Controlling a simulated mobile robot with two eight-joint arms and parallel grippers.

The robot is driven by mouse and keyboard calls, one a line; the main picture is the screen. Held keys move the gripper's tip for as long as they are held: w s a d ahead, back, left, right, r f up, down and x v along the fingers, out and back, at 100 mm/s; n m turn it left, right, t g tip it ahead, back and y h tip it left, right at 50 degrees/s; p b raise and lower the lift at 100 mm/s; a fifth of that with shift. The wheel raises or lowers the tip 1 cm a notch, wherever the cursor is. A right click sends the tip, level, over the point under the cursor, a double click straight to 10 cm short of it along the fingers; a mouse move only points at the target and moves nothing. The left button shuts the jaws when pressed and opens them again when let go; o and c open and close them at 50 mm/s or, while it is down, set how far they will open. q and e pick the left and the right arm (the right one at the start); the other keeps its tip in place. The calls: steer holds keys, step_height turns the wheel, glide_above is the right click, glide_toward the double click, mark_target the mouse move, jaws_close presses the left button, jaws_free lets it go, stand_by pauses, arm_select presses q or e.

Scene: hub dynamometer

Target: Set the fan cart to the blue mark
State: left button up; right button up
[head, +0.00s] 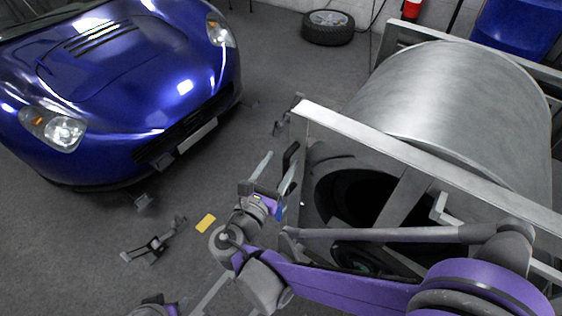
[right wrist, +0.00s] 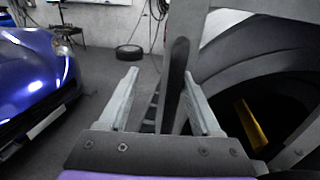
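A dark round fan housing (head: 323,190), which I take for the fan cart, stands beside the roller frame; my right arm and the frame hide much of it. Its dark upright handle (right wrist: 177,75) also shows in the head view (head: 291,157). My right gripper (head: 276,170) is open, with its fingers on either side of the handle. In the right wrist view (right wrist: 160,75), the handle stands nearer the right finger. I cannot make out a blue mark on the floor. My left gripper is not in view; a purple arm part shows at the bottom left.
A blue car (head: 130,90) stands at the left. A large metal roller (head: 460,100) in a pale frame (head: 380,148) fills the right. A tyre (head: 328,27) lies by the back wall.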

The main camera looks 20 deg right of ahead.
steer(key=v, duration=1)
